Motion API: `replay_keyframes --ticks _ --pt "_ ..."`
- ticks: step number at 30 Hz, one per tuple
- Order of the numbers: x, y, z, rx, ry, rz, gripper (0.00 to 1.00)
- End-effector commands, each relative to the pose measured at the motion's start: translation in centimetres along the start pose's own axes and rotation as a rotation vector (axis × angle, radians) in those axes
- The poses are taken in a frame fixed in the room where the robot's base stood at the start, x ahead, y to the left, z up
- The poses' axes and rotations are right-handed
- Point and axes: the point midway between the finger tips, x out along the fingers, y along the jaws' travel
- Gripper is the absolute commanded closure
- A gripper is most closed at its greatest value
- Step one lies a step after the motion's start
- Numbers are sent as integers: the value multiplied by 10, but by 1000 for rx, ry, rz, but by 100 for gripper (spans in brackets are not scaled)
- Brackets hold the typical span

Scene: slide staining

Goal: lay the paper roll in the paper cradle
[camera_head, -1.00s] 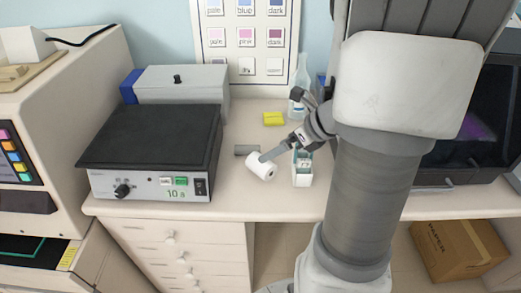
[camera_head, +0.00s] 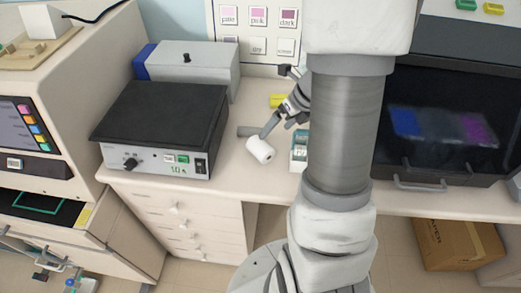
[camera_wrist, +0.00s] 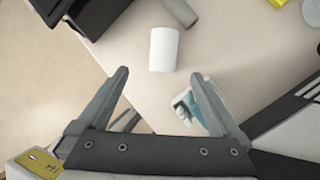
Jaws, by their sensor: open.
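The paper roll, a white cylinder (camera_head: 260,149), lies on the bench near its front edge, right of the black-topped box. In the wrist view the white roll (camera_wrist: 163,49) lies just beyond the fingertips, in line with the gap between them. My gripper (camera_head: 265,136) is at the roll's far side in the head view. In the wrist view my gripper (camera_wrist: 160,73) is open, with nothing between its fingers. I cannot pick out the paper cradle with certainty.
A grey cylinder (camera_head: 248,131) lies behind the roll. A small white-and-teal container (camera_head: 299,147) stands to the right. The black-topped box (camera_head: 160,115) is at left, a yellow block (camera_head: 277,101) behind. A dark-fronted cabinet (camera_head: 440,120) stands at right.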

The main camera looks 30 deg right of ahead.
Motion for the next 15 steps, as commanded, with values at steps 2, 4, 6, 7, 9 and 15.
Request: replay_keyframes --ticks 2,4,6,7,9,15 --pt "22 0 -2 1 3 3 0" --pt "37 -1 -2 1 3 2 0" --pt "49 -1 -2 1 3 2 0" --pt "54 -1 -1 1 2 1 0" --pt "62 -1 0 -1 1 1 0" --pt "72 -2 1 0 -1 -1 0"
